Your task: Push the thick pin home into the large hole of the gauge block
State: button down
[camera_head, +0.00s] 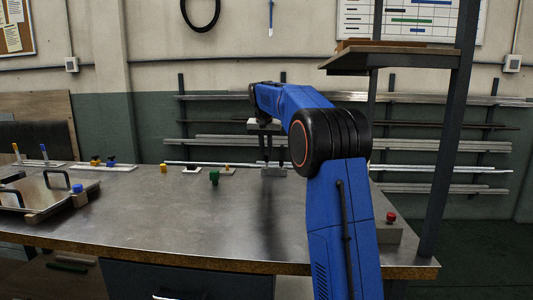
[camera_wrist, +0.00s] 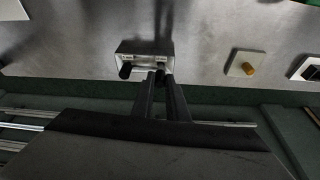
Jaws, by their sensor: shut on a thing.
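The gauge block (camera_head: 273,172) is a small light grey block standing on the grey bench, below my gripper. In the wrist view the block (camera_wrist: 145,47) lies just beyond my fingertips. A dark, round-ended pin (camera_wrist: 125,71) shows at its left end, outside my fingers. My gripper (camera_wrist: 161,77) is at the block's right end, with its two dark fingers close together on a dark pin, mostly hidden between the tips. In the head view my gripper (camera_head: 265,163) points down at the block. How deep the held pin sits, and the holes themselves, cannot be made out.
A green knobbed piece (camera_head: 214,177) and small plates with yellow pegs stand left of the block. A red button box (camera_head: 390,218) sits at the bench's right. The front bench is clear.

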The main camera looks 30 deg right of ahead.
jog(key=shift+f, duration=0.75)
jog(key=c, duration=1.7)
grip_release()
jog(key=shift+o, duration=0.2)
jog(key=shift+r, duration=0.1)
jog(key=v, duration=1.7)
